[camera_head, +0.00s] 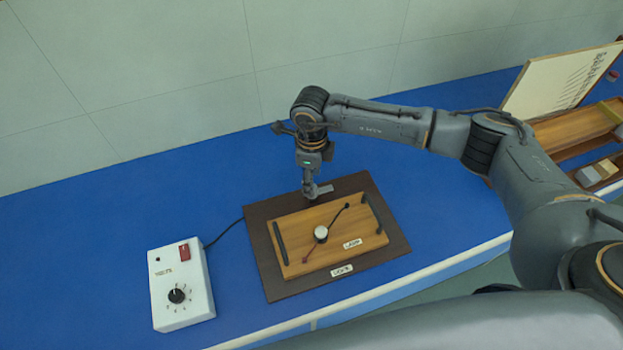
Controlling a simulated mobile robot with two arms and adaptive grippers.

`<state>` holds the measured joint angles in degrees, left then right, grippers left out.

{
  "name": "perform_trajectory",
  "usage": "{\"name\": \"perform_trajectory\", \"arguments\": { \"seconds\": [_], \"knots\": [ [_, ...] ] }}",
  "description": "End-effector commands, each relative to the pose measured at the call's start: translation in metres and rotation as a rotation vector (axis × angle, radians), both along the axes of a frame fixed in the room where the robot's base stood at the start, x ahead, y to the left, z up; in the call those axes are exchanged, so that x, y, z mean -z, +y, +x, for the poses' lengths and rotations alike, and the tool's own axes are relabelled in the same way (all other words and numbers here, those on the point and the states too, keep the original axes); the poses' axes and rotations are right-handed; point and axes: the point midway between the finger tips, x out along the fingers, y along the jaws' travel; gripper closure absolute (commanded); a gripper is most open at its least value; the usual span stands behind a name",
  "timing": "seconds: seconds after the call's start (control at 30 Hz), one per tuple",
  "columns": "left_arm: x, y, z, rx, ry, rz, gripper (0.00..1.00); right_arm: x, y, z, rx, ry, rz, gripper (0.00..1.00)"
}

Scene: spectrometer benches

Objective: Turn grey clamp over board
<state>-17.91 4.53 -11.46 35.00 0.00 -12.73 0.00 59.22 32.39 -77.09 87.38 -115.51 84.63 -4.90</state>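A wooden board (300,262) lies on a dark brown base (384,212) on the blue bench. It carries a white round knob or bulb (321,233) with thin dark and red leads, and a dark bar along each short side. A small grey piece (323,190), which looks like the grey clamp, is at the board's far edge and points right. My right gripper (308,186) reaches down from above onto or right beside this piece. The fingers are too small and overlapped to show whether they are shut on it. My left gripper is not in view.
A white control box (180,306) with a black dial and red switch stands left of the base, its cable running to the base. A wooden tray (570,128) and an upright panel (555,85) are at the far right. The bench is clear behind the board.

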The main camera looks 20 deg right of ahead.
Motion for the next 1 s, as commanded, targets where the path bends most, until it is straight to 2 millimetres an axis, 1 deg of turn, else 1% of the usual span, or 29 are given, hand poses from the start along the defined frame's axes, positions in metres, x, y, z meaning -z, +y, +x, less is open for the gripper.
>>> {"name": "perform_trajectory", "arguments": {
  "seconds": [0.03, 0.1, 0.2, 0.33, 0.57, 0.6, 0.67, 0.7, 0.77, 0.8, 0.83, 0.87, 1.0],
  "knots": [
    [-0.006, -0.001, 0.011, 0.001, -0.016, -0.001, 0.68, 0.006, 0.000, -0.001, 0.001, 0.004, 0.000, 0.48],
    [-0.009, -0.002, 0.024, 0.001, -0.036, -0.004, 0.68, 0.016, 0.001, 0.000, 0.000, 0.002, 0.001, 0.48],
    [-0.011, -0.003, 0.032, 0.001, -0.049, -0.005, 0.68, 0.025, 0.001, -0.001, 0.000, 0.002, 0.001, 0.48],
    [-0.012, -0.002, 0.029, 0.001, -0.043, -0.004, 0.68, 0.031, 0.000, 0.000, 0.000, 0.000, 0.001, 0.48],
    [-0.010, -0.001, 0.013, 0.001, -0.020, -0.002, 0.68, 0.032, 0.000, 0.000, -0.001, -0.001, 0.001, 0.48],
    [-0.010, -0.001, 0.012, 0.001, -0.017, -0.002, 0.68, 0.032, 0.000, 0.000, -0.001, 0.000, 0.001, 0.52],
    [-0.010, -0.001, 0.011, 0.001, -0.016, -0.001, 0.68, 0.032, 0.000, 0.000, -0.001, 0.000, 0.001, 0.64],
    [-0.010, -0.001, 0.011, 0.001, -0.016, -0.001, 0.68, 0.032, 0.000, 0.000, -0.001, 0.000, 0.001, 0.72],
    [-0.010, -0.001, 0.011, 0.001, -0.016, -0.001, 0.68, 0.032, 0.000, 0.000, -0.001, 0.000, 0.001, 0.84],
    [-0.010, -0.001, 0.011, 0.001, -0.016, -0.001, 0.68, 0.032, 0.000, 0.000, -0.001, 0.000, 0.001, 0.93],
    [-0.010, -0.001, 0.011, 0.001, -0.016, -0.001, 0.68, 0.032, 0.000, 0.000, -0.001, 0.000, 0.001, 0.99],
    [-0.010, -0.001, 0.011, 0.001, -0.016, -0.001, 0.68, 0.032, 0.000, 0.000, -0.001, 0.000, 0.001, 1.00],
    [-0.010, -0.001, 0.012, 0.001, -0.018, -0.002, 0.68, 0.032, 0.000, 0.000, 0.002, 0.000, 0.002, 1.00]
  ]
}}
